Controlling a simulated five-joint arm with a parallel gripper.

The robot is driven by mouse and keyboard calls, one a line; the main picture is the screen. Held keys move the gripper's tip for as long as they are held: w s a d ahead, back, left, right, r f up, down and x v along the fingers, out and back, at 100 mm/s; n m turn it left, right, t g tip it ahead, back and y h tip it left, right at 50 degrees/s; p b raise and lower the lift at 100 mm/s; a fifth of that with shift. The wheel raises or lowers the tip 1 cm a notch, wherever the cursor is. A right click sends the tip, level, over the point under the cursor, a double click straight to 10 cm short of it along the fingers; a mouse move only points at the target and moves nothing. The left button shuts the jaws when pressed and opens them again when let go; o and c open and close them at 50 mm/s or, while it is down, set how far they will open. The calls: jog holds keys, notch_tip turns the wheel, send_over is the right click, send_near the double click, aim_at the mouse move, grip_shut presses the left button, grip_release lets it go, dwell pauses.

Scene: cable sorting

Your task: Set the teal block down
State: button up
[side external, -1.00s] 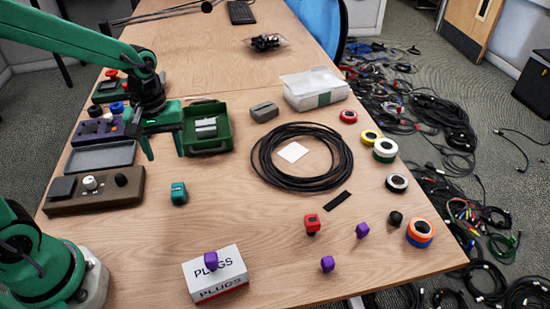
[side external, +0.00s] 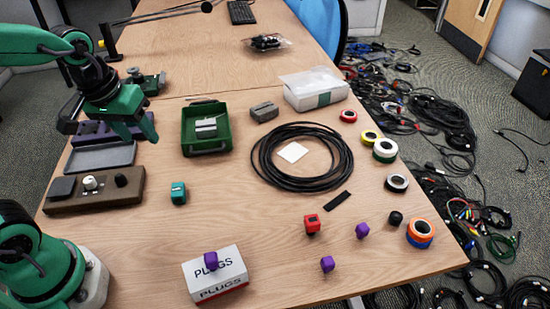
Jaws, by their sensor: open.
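The teal block (side external: 178,193) sits upright on the bare wooden table, right of the brown control box and in front of the green tray. My gripper (side external: 112,132) is open and empty, raised above the grey tray and the purple box at the left. It is apart from the teal block, up and to the left of it in the picture.
A green tray (side external: 184,132) holds a grey block. A brown box with knobs (side external: 105,199), a grey tray (side external: 100,156), a black cable coil (side external: 340,170), a red block (side external: 312,223) and a PLUGS box (side external: 228,285) stand around.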

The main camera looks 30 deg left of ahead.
jog(key=s+r+m+t, duration=0.2)
jog(key=s+r+m, duration=0.1)
jog(key=s+m, duration=0.1)
jog(key=shift+s+a+r+t, duration=0.15)
jog(key=shift+s+r+t, duration=0.15)
jog(key=shift+s+r, duration=0.15)
dwell(1.1)
